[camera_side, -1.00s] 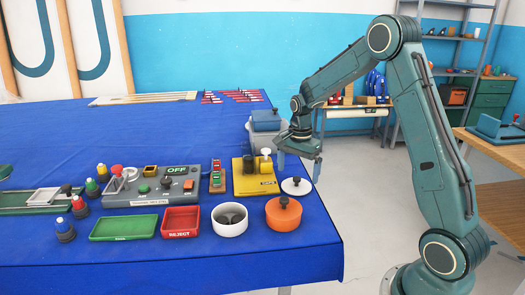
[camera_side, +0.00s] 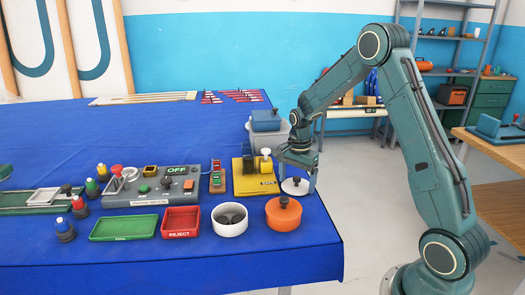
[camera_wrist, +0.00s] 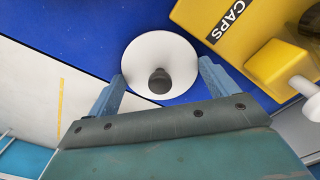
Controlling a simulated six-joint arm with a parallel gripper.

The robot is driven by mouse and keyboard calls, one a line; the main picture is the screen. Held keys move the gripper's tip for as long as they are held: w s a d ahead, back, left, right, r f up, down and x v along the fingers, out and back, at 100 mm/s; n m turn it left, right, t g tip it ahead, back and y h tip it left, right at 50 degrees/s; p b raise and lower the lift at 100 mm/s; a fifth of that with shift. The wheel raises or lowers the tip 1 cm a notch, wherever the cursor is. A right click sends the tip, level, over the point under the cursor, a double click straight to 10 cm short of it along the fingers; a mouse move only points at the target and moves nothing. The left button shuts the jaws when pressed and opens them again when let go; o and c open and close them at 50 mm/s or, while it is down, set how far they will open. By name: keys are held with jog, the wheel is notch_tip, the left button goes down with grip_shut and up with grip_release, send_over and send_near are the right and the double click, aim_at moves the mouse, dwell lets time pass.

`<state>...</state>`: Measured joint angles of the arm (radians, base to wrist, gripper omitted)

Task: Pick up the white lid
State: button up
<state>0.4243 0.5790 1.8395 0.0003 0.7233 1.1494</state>
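The white lid (camera_side: 294,187) is a round disc with a dark knob, lying flat on the blue table. It sits behind the orange lidded pot and right of the yellow CAPS block. My gripper (camera_side: 298,182) is low over the lid in the side view. I cannot tell whether the fingertips touch the lid.
The yellow CAPS block (camera_side: 241,184) stands close on the left; it also shows in the wrist view (camera_wrist: 215,20). The orange pot (camera_side: 283,215) and the white bowl (camera_side: 229,228) are in front. The table's right edge is near. A blue-grey box stands behind.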

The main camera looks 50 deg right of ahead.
aim_at(296, 178)
jog(key=c, duration=0.3)
jog(key=shift+r, duration=0.1)
notch_tip(296, 178, up, 20)
dwell(0.8)
jog(key=shift+a, duration=0.1)
dwell(0.4)
jog(key=w+a+f+n, duration=0.1)
jog(key=a+f+n, duration=0.1)
jog(key=a, duration=0.6)
jog(key=w+a+f+n, duration=0.2)
jog(key=a+f, duration=0.2)
jog(key=a, duration=0.4)
jog(key=w+a+f+n, duration=0.2)
jog(key=a+f, duration=0.1)
jog(key=a, duration=0.5)
jog(key=shift+a+f, duration=0.3)
jog(key=shift+f, duration=0.1)
